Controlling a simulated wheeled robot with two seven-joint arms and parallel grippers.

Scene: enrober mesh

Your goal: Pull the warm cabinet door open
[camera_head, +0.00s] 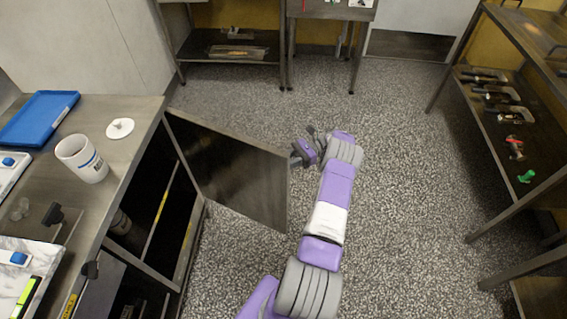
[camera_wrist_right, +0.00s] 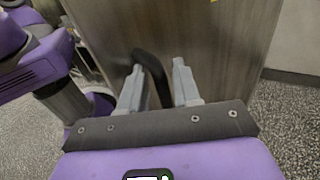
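The warm cabinet door (camera_head: 235,170) is a dark brown metal panel. In the head view it stands swung out from the steel counter on the left, with the dark cabinet inside showing. My right gripper (camera_head: 303,150) is at the door's free edge, on its outer face. In the right wrist view the door (camera_wrist_right: 225,45) fills the middle, and a black curved handle (camera_wrist_right: 152,72) stands between the two grey fingers of my right gripper (camera_wrist_right: 158,66). The fingers are apart, with a gap visible beside the handle. My left gripper is not in view.
The counter (camera_head: 135,150) on the left holds a white mug (camera_head: 82,158), a blue tray (camera_head: 38,118) and a white round lid (camera_head: 120,128). A shelf rack (camera_head: 490,110) with tools stands at the right. The speckled floor (camera_head: 405,170) between is clear.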

